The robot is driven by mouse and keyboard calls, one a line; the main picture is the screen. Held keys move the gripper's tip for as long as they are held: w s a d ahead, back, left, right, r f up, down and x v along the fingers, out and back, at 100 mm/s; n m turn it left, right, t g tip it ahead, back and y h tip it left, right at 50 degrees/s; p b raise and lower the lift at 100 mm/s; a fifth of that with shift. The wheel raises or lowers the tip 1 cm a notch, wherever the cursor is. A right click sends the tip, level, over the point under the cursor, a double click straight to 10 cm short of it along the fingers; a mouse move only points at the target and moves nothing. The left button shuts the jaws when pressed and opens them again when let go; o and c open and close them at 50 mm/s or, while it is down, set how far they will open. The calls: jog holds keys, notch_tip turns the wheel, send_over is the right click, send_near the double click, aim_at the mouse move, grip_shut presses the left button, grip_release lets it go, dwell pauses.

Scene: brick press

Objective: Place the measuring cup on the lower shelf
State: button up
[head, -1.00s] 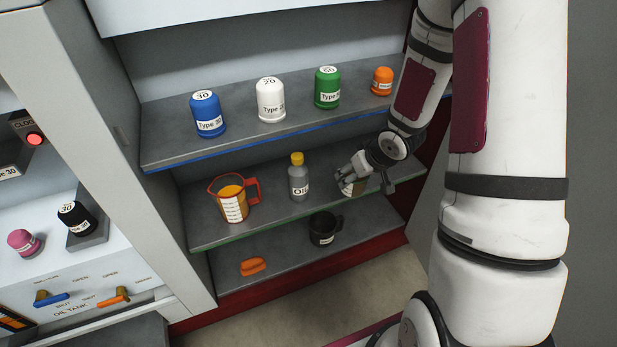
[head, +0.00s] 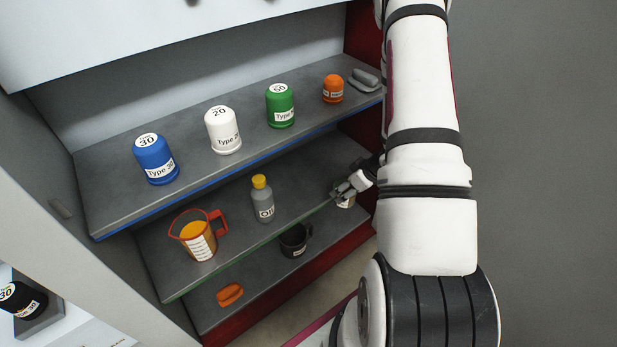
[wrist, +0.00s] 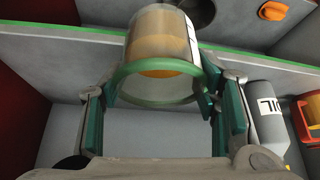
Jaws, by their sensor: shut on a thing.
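A clear container with a green rim, orange contents and a white label (wrist: 160,47) sits between the fingers of my gripper (wrist: 155,92) in the wrist view. My gripper (head: 350,186) is shut on it at the right end of the middle shelf. In the head view only a small part of this container (head: 346,202) shows below the fingers. It overlaps the shelf's green front edge in the wrist view; whether it touches the shelf I cannot tell. Another measuring cup, with red rim and handle (head: 198,240), stands upright on the middle shelf (head: 235,238) at left.
A grey OIL bottle (head: 263,203) stands mid-shelf. The upper shelf (head: 110,203) holds several coloured jars and a grey object (head: 364,80).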

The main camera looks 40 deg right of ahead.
jog(key=w+a, duration=0.1)
jog(key=w, duration=0.2)
jog(key=w+b, duration=0.1)
jog(key=w, duration=0.3)
jog(key=w+a, duration=0.1)
jog(key=w, duration=0.3)
jog(key=shift+w+a+b, duration=0.2)
jog(key=shift+a+b, duration=0.1)
jog(key=shift+w+f+b, duration=0.1)
jog(key=shift+f+b, duration=0.4)
jog(key=shift+f, duration=0.25)
jog(key=shift+f, duration=0.1)
jog(key=o, duration=1.3)
jog(key=shift+c, duration=0.2)
jog(key=shift+r, duration=0.3)
jog(key=p+v, duration=0.4)
jog(key=v, duration=0.7)
jog(key=shift+s+r+p, duration=0.3)
jog(key=shift+p, duration=0.1)
